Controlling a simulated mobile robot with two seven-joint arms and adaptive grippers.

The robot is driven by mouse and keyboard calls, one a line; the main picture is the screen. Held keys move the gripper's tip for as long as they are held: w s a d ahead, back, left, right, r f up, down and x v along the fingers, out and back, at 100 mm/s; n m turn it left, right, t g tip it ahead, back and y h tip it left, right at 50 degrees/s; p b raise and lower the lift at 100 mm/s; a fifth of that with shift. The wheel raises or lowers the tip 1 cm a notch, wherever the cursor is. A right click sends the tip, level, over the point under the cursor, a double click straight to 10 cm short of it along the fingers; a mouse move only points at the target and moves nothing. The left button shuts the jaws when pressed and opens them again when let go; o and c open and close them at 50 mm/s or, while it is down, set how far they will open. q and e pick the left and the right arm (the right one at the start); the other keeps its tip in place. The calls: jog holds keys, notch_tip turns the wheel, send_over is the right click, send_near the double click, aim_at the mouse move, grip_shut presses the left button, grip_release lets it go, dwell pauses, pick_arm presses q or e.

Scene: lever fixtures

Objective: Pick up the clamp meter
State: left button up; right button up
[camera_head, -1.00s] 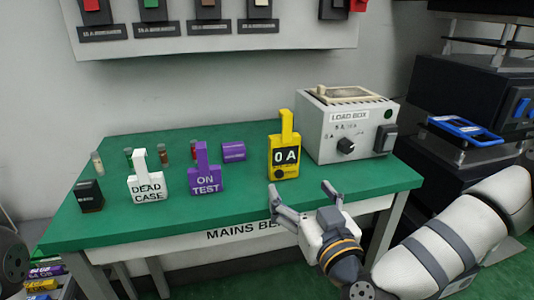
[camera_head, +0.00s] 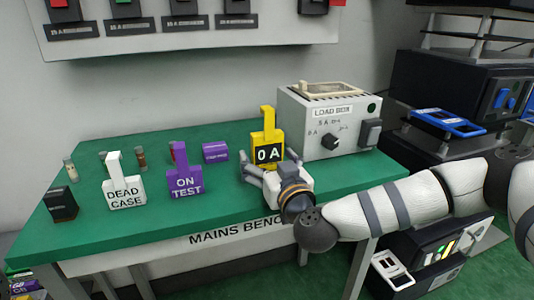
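The yellow clamp meter (camera_head: 267,136) stands upright on the green bench, just left of the load box. Its display reads "0 A" and its upper part is clear to see. My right gripper (camera_head: 268,162) is open in front of it. The fingers are spread to the left and right of the meter's lower part, which the gripper hides. I cannot tell whether they touch it. My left gripper is not in view.
The grey load box (camera_head: 326,121) stands close on the right of the meter. A purple "ON TEST" tag (camera_head: 185,182) and a white "DEAD CASE" tag (camera_head: 124,194) stand to the left on the green bench (camera_head: 110,238). Several small cylinders stand behind them.

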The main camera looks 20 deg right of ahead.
jog(key=c, duration=1.2)
jog(key=shift+r, duration=0.15)
